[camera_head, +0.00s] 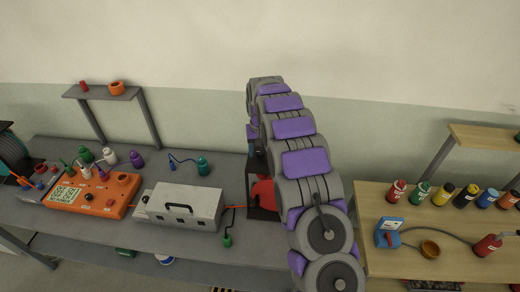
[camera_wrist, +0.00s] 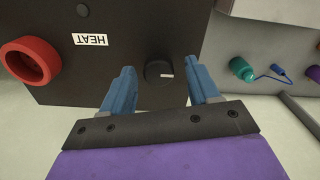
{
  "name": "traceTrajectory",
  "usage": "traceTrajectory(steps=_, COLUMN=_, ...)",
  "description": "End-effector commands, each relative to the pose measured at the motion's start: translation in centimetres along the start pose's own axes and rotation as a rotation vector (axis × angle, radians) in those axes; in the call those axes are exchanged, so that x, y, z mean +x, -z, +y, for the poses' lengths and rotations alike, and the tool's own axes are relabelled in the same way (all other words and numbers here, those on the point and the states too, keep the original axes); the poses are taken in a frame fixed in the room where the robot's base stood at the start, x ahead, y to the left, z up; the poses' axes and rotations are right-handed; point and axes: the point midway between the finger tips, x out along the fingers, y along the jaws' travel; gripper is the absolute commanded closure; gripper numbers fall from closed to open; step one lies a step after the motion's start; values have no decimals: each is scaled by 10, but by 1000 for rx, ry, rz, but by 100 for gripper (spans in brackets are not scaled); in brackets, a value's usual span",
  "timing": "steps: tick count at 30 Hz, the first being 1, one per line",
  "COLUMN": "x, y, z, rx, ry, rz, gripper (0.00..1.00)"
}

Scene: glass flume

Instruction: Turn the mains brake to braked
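In the wrist view a dark panel (camera_wrist: 110,30) carries a black round knob (camera_wrist: 159,72) with a short white mark at its right side. No mains brake label is readable, so I cannot tell if the black knob is the brake. My gripper (camera_wrist: 160,66) is open, its blue fingers on either side of the knob in the picture; contact cannot be told. A dark box with a red part (camera_head: 262,190) shows beside the arm.
The wooden table (camera_head: 375,215) at right holds several coloured bottles and a blue meter (camera_head: 388,233).

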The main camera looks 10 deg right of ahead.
Motion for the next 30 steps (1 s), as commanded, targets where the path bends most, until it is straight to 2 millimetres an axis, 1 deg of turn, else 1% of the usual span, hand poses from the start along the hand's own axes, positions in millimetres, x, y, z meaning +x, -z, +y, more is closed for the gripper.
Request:
traceTrajectory(steps=7, x=-3, y=0, z=0, rx=0, ry=0, rz=1, gripper=40)
traceTrajectory(steps=11, x=-16, y=1, z=0, rx=0, ry=0, rz=3, gripper=40)
traceTrajectory(steps=14, x=-34, y=1, z=0, rx=0, ry=0, rz=3, gripper=40)
traceTrajectory(steps=21, x=-86, y=1, z=-1, rx=0, ry=0, rz=1, gripper=40)
traceTrajectory(steps=27, x=-119, y=2, z=-1, rx=0, ry=0, rz=3, gripper=40)
traceTrajectory(steps=30, x=-132, y=3, z=-1, rx=0, ry=0, rz=2, gripper=40)
